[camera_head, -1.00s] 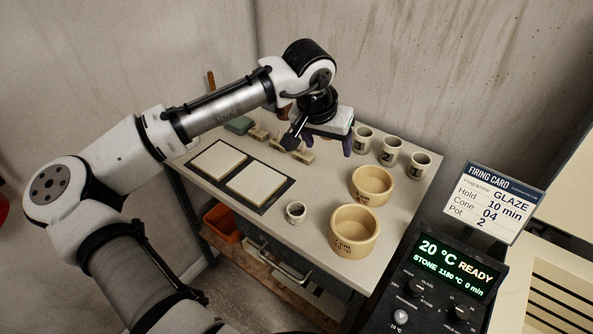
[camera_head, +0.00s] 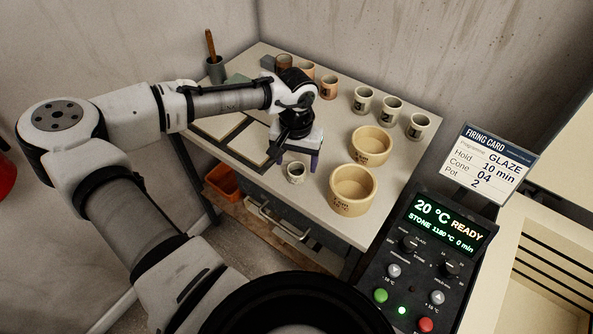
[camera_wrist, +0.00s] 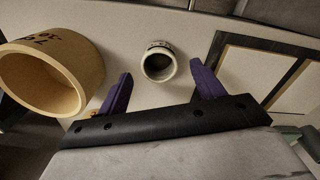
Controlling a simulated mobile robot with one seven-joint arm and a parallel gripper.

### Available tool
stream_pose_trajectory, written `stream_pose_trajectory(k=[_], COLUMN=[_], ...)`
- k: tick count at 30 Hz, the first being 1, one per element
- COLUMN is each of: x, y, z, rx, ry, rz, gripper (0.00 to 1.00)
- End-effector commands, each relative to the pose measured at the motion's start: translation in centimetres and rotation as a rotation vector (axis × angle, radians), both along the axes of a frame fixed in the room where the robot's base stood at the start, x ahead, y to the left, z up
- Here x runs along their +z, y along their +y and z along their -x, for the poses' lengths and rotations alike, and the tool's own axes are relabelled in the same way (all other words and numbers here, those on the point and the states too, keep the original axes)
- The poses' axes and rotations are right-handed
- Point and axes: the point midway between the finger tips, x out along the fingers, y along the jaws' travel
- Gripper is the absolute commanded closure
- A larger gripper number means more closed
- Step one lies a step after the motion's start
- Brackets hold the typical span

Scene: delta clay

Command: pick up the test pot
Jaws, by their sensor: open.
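A small pale pot with a dark mark near its rim (camera_head: 296,174) stands upright on the table near its front edge. No label that I can read says which pot is the test pot. My gripper (camera_head: 294,161) is open and empty, pointing down just over this small pot. In the wrist view, the pot (camera_wrist: 158,64) shows its open mouth between and slightly beyond the two purple fingers (camera_wrist: 161,72). I see no contact. Three pale marked cups (camera_head: 391,109) stand in a row farther back, and three brownish cups (camera_head: 307,71) stand at the back.
Two wide tan bowls (camera_head: 372,146) (camera_head: 352,191) stand right of my gripper; one is close in the wrist view (camera_wrist: 60,75). Pale square slabs on a dark board (camera_wrist: 245,75) lie on its other side. A control panel (camera_head: 430,240) and firing card (camera_head: 490,165) stand right.

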Motion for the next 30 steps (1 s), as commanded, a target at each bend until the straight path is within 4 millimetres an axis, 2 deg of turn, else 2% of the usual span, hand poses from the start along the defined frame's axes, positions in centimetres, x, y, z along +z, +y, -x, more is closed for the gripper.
stream_pose_trajectory(k=[8, 16, 27, 30], x=[-3.3, -3.8, -3.7, -3.7], y=[-0.1, 0.0, -0.1, -0.1], z=[0.1, 0.1, 0.1, 0.1], rx=[-0.001, -0.001, 0.000, -0.001], ry=[0.001, -0.001, -0.001, -0.001], rz=[0.000, 0.000, 0.000, 0.000], gripper=[0.33, 0.33, 0.80, 0.80])
